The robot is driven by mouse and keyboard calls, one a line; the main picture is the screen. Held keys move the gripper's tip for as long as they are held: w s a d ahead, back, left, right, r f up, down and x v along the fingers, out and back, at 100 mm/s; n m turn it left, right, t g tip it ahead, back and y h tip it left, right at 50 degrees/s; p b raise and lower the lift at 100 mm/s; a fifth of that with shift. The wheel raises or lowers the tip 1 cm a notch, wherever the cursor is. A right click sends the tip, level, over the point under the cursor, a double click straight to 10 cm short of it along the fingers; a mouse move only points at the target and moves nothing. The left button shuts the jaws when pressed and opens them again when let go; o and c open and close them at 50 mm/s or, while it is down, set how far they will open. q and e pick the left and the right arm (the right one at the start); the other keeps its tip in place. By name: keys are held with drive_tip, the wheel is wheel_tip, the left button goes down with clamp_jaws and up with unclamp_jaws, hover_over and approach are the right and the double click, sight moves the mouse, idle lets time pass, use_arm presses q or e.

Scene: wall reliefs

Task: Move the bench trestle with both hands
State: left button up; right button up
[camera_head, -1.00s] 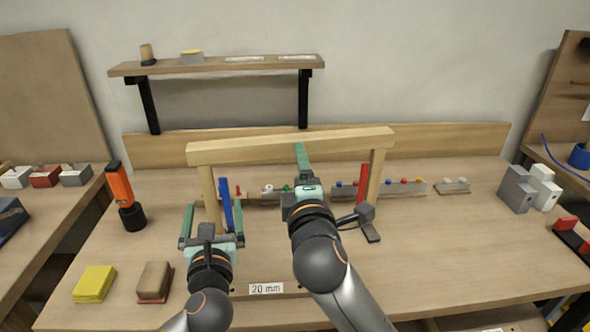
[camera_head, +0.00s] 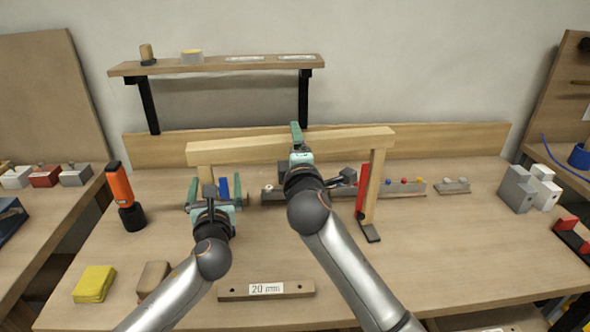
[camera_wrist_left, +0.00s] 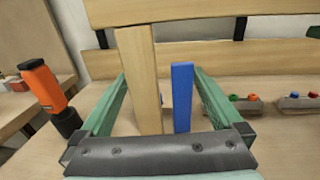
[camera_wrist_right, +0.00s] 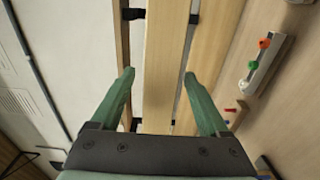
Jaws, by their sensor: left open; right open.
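The pale wooden trestle stands on the bench; its beam (camera_head: 240,152) is level, with a left leg (camera_head: 205,172) and a right leg (camera_head: 374,190). A blue upright (camera_head: 224,186) is beside the left leg and a red one (camera_head: 362,190) beside the right leg. My left gripper (camera_head: 215,184) is open; in the left wrist view, the left leg (camera_wrist_left: 142,80) and blue upright (camera_wrist_left: 182,95) appear between its fingers. My right gripper (camera_head: 296,132) is open at mid-beam. In the right wrist view the beam (camera_wrist_right: 165,50) appears between its fingertips; contact is unclear.
A bar labelled 20 mm (camera_head: 230,292) lies near the front edge. An orange-black tool (camera_head: 122,195), yellow block (camera_head: 95,283) and brown block (camera_head: 152,277) are at left. Rails with coloured pegs (camera_head: 403,189) lie behind. Grey blocks (camera_head: 516,188) stand at right. A shelf (camera_head: 215,65) hangs behind.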

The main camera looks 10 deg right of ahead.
use_arm(q)
drive_tip(key=c, duration=1.3)
use_arm(e)
clamp_jaws()
use_arm(q)
clamp_jaws()
drive_tip(key=shift+r, duration=0.25)
use_arm(e)
drive_tip(key=shift+r, duration=0.3)
